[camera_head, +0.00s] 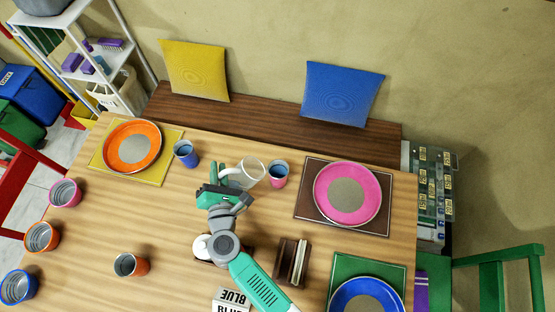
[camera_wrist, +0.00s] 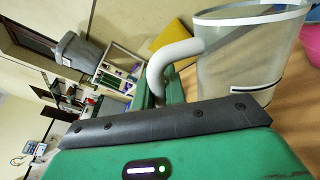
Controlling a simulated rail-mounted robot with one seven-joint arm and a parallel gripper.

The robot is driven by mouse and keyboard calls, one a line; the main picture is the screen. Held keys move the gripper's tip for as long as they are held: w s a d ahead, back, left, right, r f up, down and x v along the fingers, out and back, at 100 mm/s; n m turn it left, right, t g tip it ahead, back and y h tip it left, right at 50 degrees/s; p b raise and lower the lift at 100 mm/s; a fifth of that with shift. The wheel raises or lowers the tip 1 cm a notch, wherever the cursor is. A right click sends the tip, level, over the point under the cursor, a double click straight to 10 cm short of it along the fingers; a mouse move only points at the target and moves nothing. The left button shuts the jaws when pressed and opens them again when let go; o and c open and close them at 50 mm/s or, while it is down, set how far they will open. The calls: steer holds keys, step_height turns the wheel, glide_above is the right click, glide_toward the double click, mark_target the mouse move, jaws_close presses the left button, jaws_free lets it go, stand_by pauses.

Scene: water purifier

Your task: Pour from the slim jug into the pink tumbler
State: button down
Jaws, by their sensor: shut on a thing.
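The slim jug (camera_head: 250,172) is clear with a white handle, and its rim faces up and to the right in the head view. My gripper (camera_head: 226,180) is shut on its handle. In the wrist view the jug (camera_wrist: 235,60) fills the upper right, with a dark-edged white strip low on its wall and its handle (camera_wrist: 165,65) running down behind my gripper's body. A pink tumbler (camera_head: 278,175) with a bluish inside stands just right of the jug. Another pink tumbler (camera_head: 65,193) stands at the table's left edge. I see no stream; the jug's exact tilt is unclear.
A blue cup (camera_head: 186,153) stands left of my gripper, and a pink plate (camera_head: 347,194) lies right of the near tumbler. A dark wooden holder (camera_head: 292,262), a white box (camera_head: 231,300) and an orange cup (camera_head: 131,265) stand toward the front. A wooden bench (camera_head: 270,127) runs behind the table.

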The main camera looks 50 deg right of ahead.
steer(key=shift+d+r, duration=0.25)
steer(key=shift+r, duration=0.1)
steer(key=shift+w+a+n, duration=0.1)
steer(key=shift+a+n, duration=0.05)
steer(key=shift+n, duration=0.15)
steer(key=shift+w+a+r+n+t+h+b, duration=0.15)
steer(key=shift+w+a+n+h+b, duration=0.25)
steer(key=shift+a+n, duration=0.6)
steer(key=shift+w+a+r+n+t+h+b, duration=0.15)
steer(key=shift+w+a+n, duration=0.45)
steer(key=shift+n, duration=0.75)
steer(key=shift+w+a+n+t+h+b, duration=0.25)
steer(key=shift+w+a+n+h, duration=0.1)
steer(key=shift+a+n, duration=0.7)
steer(key=shift+d, duration=0.1)
step_height(320, 180, up, 6)
steer(key=p, duration=0.5)
